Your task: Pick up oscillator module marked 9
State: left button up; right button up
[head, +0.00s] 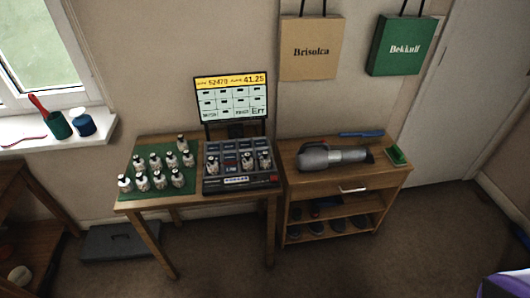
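Several small white oscillator modules with dark tops stand on a green mat (123,185) on the left of the wooden table; one is a front module (142,182) and one is at the back (181,143). More modules sit in a dark tuner unit (240,182) on the right of the same table, among them one at its right (264,160). The number markings are too small to read, so I cannot tell which module is marked 9. Neither of my grippers is in view.
A display (232,98) reading "Err" stands behind the tuner unit. Right of the table, a wooden cabinet (345,185) holds a grey handheld device (332,156) and a green brush (396,155). A dark flat box (118,242) lies on the floor. The carpet in front is clear.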

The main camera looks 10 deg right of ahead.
aim_at(265, 160)
jog(key=i+j, duration=0.25)
jog(key=j, duration=0.15)
jog(key=i+j, duration=0.5)
jog(key=j, duration=0.25)
jog(key=z, duration=0.05)
